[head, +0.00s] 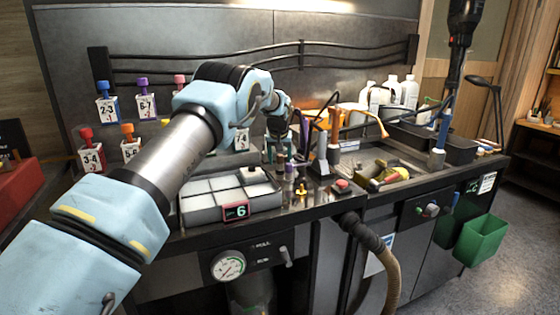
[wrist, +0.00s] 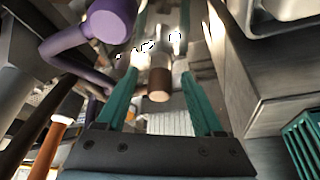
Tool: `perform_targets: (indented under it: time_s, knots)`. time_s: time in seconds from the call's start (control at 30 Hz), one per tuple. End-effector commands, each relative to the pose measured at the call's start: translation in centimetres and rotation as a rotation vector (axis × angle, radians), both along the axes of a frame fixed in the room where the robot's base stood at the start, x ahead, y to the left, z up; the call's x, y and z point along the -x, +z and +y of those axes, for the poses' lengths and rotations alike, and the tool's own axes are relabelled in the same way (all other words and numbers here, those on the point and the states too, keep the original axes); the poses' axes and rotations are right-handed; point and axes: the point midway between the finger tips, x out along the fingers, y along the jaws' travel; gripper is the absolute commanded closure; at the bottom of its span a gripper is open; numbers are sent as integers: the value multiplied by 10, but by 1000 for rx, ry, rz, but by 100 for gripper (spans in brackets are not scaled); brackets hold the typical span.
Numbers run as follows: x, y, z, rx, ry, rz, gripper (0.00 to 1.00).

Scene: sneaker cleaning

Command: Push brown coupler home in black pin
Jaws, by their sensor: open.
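My gripper (wrist: 158,78) is open in the wrist view, with one teal finger on each side of a short brown cylinder, which looks like the brown coupler (wrist: 159,84). There appears to be a gap between the coupler and each finger. In the head view my gripper (head: 281,150) points down over the bench beside the white-lidded tray. The coupler is too small to make out surely there. I cannot pick out the black pin in either view, so I cannot tell how the coupler sits on it.
A purple rounded part (wrist: 108,22) is close to the left finger in the wrist view. The compartment tray (head: 190,212) stands left of my gripper in the head view. Upright tools crowd behind.

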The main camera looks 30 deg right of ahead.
Motion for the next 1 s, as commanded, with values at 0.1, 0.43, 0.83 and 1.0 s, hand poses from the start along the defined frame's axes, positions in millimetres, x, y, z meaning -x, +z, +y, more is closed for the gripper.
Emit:
perform_targets:
  time_s: [0.1, 0.43, 0.83, 1.0]
  knots:
    - [3, 10, 1, 2, 0, -2, 31]
    - [23, 66, 14, 4, -1, -2, 31]
    - [34, 98, 22, 1, 0, -1, 31]
    - [34, 98, 22, 1, 0, -1, 31]
